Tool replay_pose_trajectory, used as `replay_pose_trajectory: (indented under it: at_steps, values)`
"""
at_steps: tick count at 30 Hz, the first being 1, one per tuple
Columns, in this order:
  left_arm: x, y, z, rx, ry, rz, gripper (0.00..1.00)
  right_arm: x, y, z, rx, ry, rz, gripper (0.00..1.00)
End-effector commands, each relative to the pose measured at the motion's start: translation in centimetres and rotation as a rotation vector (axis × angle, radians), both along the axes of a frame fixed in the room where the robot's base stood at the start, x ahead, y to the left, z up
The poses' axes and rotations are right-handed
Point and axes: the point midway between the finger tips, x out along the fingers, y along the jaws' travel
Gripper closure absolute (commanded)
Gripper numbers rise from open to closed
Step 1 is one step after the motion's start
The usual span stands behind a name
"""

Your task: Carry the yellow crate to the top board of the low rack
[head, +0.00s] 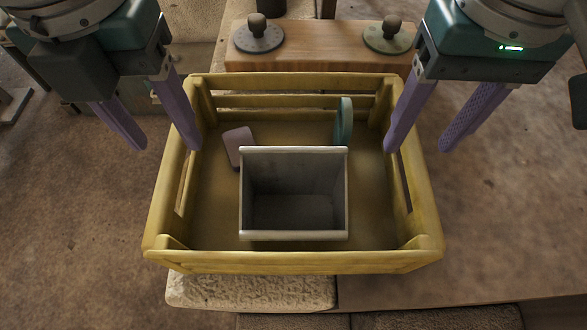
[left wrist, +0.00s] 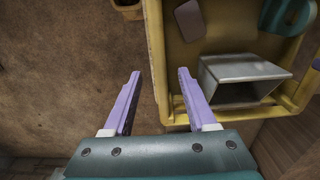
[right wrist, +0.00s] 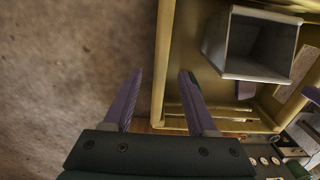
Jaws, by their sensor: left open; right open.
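The yellow crate (head: 290,262) stands in the middle of the head view, with slatted walls. My left gripper (head: 168,149) is open, its fingers on either side of the crate's left wall. The left wrist view shows the same wall (left wrist: 155,50) between the fingers. My right gripper (head: 418,150) is open, its fingers on either side of the right wall, also seen in the right wrist view (right wrist: 162,60). Neither gripper is closed on a wall; I cannot tell how far down the fingertips reach. I cannot make out the low rack for certain.
The crate holds a grey open box (head: 294,236), a mauve block (head: 238,147) and a teal ring (head: 344,121). Behind it, a wooden block (head: 315,45) bears two knobbed discs (head: 259,38). A rough pale slab (head: 250,291) shows under the crate's near edge. Brown floor lies to the left.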

Motion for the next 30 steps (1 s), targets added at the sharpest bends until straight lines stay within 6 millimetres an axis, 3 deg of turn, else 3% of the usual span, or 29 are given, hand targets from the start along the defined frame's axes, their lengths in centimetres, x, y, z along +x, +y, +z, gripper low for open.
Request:
replay_pose_trajectory:
  at_steps: [7, 19, 30]
  values:
    - [0.0, 0.0, -3.0, 0.001, 0.001, -0.001, 0.43, 0.0, 0.0, -3.0, 0.000, 0.001, 0.000, 0.43]
    - [0.0, 0.0, -3.6, -0.001, 0.000, -0.002, 0.43, 0.0, 0.0, -3.6, 0.000, -0.001, 0.001, 0.43]
    - [0.0, 0.0, -3.6, -0.001, -0.001, -0.002, 0.84, 0.0, 0.0, -3.6, 0.000, -0.001, 0.001, 0.84]
